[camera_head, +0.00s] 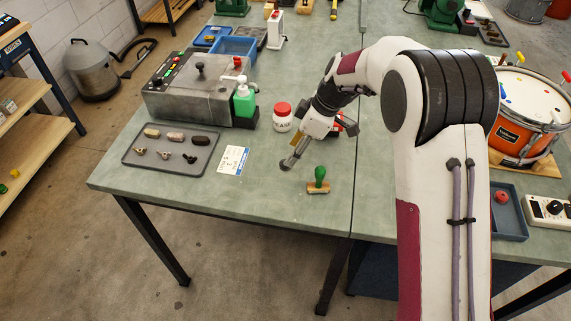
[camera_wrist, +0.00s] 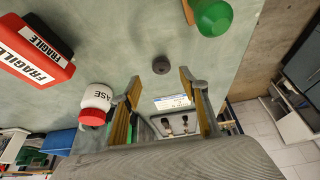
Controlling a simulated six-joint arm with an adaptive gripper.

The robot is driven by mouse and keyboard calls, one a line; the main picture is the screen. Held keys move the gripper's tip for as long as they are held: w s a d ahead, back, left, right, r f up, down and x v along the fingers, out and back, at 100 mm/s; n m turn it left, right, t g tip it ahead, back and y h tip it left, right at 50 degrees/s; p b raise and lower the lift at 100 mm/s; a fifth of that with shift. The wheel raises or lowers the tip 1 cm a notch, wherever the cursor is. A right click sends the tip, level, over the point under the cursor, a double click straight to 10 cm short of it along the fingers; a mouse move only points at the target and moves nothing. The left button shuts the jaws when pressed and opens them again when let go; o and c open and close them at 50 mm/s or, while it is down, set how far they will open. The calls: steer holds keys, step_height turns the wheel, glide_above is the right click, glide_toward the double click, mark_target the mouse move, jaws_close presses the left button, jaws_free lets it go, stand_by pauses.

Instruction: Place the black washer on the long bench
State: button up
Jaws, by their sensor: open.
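A small round dark washer (camera_wrist: 160,65) shows in the wrist view on the green surface of the long bench (camera_head: 222,196). It lies ahead of my fingertips, in line with the gap between them and apart from both. My gripper (camera_wrist: 159,80) is open, with nothing held between its fingers. In the head view my gripper (camera_head: 287,165) points down, low over the bench, left of the green-handled stamp. I cannot make out the washer in the head view; my gripper may hide it.
The green-handled stamp (camera_head: 319,178) stands close right of my gripper. A white jar with red lid (camera_head: 283,119) and a red FRAGILE item (camera_wrist: 35,48) are nearby. A white card (camera_head: 233,160) and grey tray (camera_head: 172,148) lie left. The bench's front strip is clear.

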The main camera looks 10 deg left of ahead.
steer(key=x, duration=0.3)
steer(key=shift+s+d, duration=0.2)
steer(key=shift+x, duration=0.85)
steer(key=shift+c, duration=0.4)
steer(key=c, duration=0.7)
